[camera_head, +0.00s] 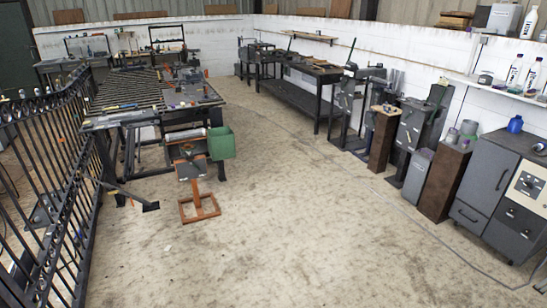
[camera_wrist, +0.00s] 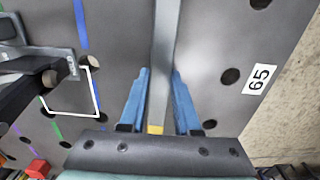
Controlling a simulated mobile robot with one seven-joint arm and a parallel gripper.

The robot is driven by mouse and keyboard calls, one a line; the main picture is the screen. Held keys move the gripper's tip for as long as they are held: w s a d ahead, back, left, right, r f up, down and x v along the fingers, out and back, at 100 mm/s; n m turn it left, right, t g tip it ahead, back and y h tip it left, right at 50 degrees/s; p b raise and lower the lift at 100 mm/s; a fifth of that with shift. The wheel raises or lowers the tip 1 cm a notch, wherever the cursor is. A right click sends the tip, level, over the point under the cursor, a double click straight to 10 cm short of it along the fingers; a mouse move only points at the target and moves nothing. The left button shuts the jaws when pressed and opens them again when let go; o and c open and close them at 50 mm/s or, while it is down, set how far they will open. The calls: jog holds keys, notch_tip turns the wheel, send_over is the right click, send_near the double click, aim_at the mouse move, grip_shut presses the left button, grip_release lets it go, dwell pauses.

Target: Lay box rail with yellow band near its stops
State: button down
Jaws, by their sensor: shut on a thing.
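In the wrist view my gripper (camera_wrist: 160,72) has two blue fingers closed on the sides of a long, narrow grey box rail (camera_wrist: 165,30). The rail runs from the top edge down between the fingers. A yellow band (camera_wrist: 155,129) shows on it close to the gripper body, which hides whatever lies beyond. The rail is over a grey table top (camera_wrist: 215,40) with round holes; I cannot tell whether it touches it. I cannot clearly pick out the stops. My gripper does not show clearly in the head view.
In the wrist view a dark bar and grey bracket (camera_wrist: 35,65) sit at left, by a white square outline. A red block (camera_wrist: 38,168) is at lower left. A "65" label (camera_wrist: 259,79) marks the table. The head view shows black railings (camera_head: 45,150) at left and clear floor (camera_head: 290,220).

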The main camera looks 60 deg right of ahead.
jog(key=shift+f, duration=0.1)
jog(key=c, duration=0.6)
grip_release()
jog(key=shift+o, duration=0.3)
jog(key=shift+f, duration=0.15)
notch_tip(320, 180, up, 13)
jog(key=shift+b, duration=0.4)
